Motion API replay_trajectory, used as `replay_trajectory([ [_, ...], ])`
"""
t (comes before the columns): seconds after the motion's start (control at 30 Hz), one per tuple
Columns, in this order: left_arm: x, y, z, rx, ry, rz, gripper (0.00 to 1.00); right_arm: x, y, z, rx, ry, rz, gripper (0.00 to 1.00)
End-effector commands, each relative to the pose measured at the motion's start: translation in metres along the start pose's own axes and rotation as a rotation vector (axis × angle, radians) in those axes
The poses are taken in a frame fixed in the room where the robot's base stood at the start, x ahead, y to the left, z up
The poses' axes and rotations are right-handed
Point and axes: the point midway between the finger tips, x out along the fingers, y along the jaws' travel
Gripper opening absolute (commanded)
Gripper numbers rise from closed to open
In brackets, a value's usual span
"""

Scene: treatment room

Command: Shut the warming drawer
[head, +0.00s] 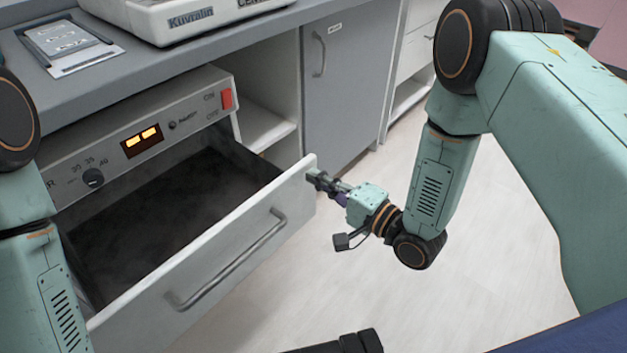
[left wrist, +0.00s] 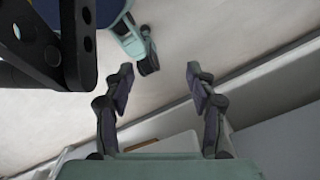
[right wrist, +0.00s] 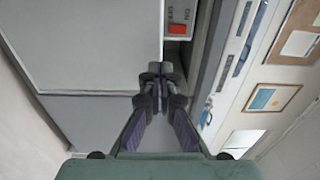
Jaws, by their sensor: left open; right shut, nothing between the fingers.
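The warming drawer stands pulled open, its white front (head: 235,245) with a grey bar handle (head: 228,262) well out from the control panel (head: 140,130). Its dark inside (head: 175,205) looks empty. My right gripper (head: 318,179) is shut and empty at the top right corner of the drawer front. I cannot tell whether it touches. In the right wrist view its closed fingertips (right wrist: 160,78) lie in front of a pale panel's edge, below the red switch (right wrist: 180,29). My left gripper (left wrist: 160,75) is open and empty in the left wrist view; the head view shows only its arm.
A grey counter (head: 150,75) above the drawer carries a white device (head: 185,20) and a flat packet (head: 68,42). An open shelf (head: 262,128) and a grey cabinet door (head: 345,80) stand to the right.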

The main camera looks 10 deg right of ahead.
Motion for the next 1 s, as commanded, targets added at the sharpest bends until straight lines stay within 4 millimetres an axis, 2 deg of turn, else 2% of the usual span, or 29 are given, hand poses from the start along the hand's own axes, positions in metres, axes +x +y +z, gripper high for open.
replay_trajectory([
  [0.2, 0.007, 0.000, 0.000, 0.000, 0.000, 0.000, 0.57, 0.016, 0.001, 0.000, 0.000, 0.000, 0.001, 0.00],
  [0.67, 0.006, 0.000, 0.000, 0.000, 0.000, 0.000, 0.57, 0.019, 0.000, 0.000, 0.000, 0.000, 0.001, 0.00],
  [1.0, 0.008, 0.000, 0.000, 0.000, 0.000, 0.000, 0.57, 0.051, -0.001, 0.001, -0.002, -0.003, -0.002, 0.00],
])
